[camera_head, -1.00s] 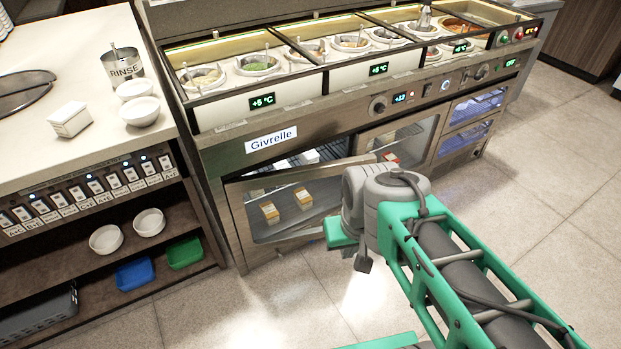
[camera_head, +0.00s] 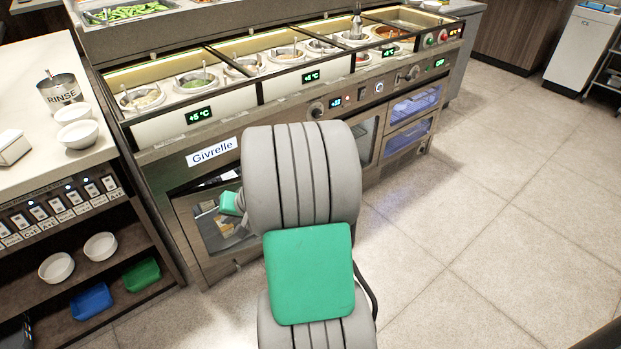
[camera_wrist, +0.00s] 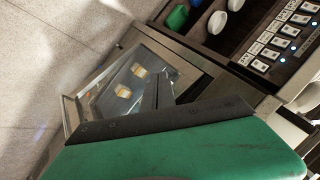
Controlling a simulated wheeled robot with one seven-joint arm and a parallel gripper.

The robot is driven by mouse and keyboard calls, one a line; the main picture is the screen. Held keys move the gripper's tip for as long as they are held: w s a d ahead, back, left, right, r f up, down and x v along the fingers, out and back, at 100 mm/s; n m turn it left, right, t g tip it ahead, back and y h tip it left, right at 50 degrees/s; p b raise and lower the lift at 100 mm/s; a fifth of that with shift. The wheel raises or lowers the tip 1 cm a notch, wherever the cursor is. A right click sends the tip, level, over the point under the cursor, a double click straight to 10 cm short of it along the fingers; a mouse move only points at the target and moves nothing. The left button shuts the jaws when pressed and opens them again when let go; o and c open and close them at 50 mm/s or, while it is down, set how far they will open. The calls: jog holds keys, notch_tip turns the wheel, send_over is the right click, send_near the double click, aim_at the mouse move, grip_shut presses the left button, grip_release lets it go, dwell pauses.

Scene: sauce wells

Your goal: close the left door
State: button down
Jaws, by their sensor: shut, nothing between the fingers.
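The left door (camera_head: 187,235) is a steel-framed glass door low on the Givrelle counter, at its left end. A dark gap shows above its top edge, so it looks ajar; my arm hides its right part. The door also shows in the wrist view (camera_wrist: 72,115), with small yellowish boxes (camera_wrist: 139,71) seen at its glass. My gripper (camera_wrist: 158,88) is shut and empty, its dark fingers in front of the glass. I cannot tell whether they touch it. In the head view only a green part of the hand shows by the door; the fingertips are hidden.
The refrigerated counter (camera_head: 200,155) carries sauce wells on top and lit drawers (camera_head: 410,105) at right. Left of it stands a shelf unit with white bowls (camera_head: 57,267) and blue (camera_head: 92,300) and green trays (camera_head: 142,274). The tiled floor at right is clear.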

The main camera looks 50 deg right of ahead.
jog(key=s+d+f+m+t+h, duration=0.2)
jog(key=d+f+m, duration=0.15)
jog(key=d, duration=0.55)
jog(key=s+d+f+m+t+h, duration=0.1)
jog(key=s+d+f+m+t, duration=0.1)
jog(key=d+m, duration=0.5)
jog(key=s+d+f+m+h, duration=0.2)
jog(key=s+d+m+h, duration=0.3)
jog(key=s+d, duration=0.6)
jog(key=d+r+b+x, duration=0.1)
jog(key=r+x, duration=0.2)
jog(key=x, duration=1.3)
jog(key=shift+w+d+t+h+b, duration=0.35)
jog(key=shift+w+t+h+b, duration=0.05)
jog(key=shift+r, duration=0.1)
